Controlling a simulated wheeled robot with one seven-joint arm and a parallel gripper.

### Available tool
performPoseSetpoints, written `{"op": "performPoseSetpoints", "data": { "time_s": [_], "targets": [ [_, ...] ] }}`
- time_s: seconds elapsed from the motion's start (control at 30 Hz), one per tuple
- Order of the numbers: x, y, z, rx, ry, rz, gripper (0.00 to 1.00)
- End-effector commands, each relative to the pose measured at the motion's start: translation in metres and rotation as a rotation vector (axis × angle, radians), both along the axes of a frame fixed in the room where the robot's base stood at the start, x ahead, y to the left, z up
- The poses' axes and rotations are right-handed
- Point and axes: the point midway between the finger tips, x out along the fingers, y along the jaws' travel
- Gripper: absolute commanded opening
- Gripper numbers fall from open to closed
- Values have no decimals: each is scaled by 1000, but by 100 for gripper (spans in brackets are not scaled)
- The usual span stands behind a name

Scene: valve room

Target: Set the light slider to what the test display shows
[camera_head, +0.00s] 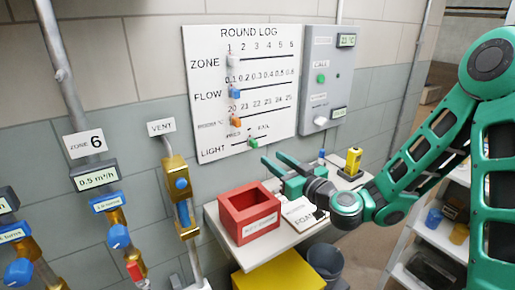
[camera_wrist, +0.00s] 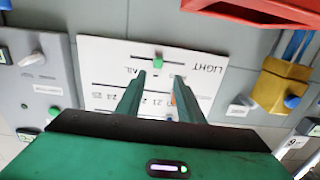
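The light slider is a green knob (camera_head: 253,143) on the bottom row of the white ROUND LOG board (camera_head: 205,62). In the wrist view the green knob (camera_wrist: 158,62) appears just beyond and between my fingertips. My gripper (camera_head: 273,159) is open and empty, below and right of the knob, apart from it. A grey panel (camera_head: 334,68) right of the board has two small green displays, an upper one (camera_head: 347,40) and a lower one (camera_head: 339,113). The lower display's text is too small to read.
The other sliders are white (camera_head: 233,61), blue (camera_head: 234,92) and orange (camera_head: 236,121). Below my gripper, a shelf (camera_head: 222,232) holds a red box (camera_head: 249,212), a white card and a yellow device (camera_head: 353,160). Pipes with valves (camera_head: 182,190) stand at the left.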

Motion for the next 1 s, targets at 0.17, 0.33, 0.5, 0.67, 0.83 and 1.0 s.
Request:
{"op": "performPoseSetpoints", "data": {
  "time_s": [0.17, 0.33, 0.5, 0.67, 0.83, 1.0],
  "targets": [
    [7, 2, 1, 8, -4, -14, 34],
    [21, 12, 1, 6, -8, -12, 34],
    [41, 25, 1, 6, -8, -11, 34],
    [61, 39, 1, 6, -8, -11, 34],
    [79, 50, 0, 8, -7, -13, 34],
    [89, 56, 0, 7, -5, -13, 34]
  ]
}}
